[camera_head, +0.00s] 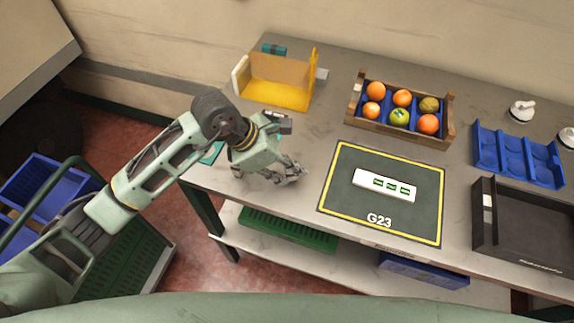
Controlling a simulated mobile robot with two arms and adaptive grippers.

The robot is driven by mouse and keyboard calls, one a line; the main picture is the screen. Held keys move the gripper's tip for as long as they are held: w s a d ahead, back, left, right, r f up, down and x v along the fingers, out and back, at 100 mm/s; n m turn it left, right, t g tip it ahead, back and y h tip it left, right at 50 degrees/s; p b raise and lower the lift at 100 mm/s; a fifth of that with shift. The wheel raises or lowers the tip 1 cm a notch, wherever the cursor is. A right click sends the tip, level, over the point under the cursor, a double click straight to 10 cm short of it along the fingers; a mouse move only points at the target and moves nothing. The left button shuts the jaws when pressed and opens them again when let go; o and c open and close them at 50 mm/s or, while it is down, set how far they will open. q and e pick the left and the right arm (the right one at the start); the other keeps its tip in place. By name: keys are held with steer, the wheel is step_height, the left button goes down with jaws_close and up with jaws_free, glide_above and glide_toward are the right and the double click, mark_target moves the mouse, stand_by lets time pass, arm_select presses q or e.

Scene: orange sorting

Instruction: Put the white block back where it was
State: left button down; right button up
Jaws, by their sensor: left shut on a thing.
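A long white block (384,185) with three green marked patches lies on the dark, yellow-edged mat (345,205) labelled G23. My left gripper (301,172) is low over the table, left of the mat and apart from this block. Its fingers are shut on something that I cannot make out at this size. My right gripper is not in view.
A wooden crate (451,119) with a blue insert holds several oranges and greenish fruits. A yellow bin (275,94) stands back left. A blue tray (517,156) and an open black box (483,238) are at right. The grey table (320,130) is clear between bin and mat.

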arm_select(q)
steer(key=shift+f+b, duration=0.45)
stand_by(0.3)
steer(key=c, duration=1.5)
jaws_free()
steer(key=shift+c, duration=0.2)
steer(key=o, duration=0.4)
steer(key=shift+r, duration=0.15)
steer(key=shift+r+p, duration=2.15)
steer(key=shift+r, duration=1.7)
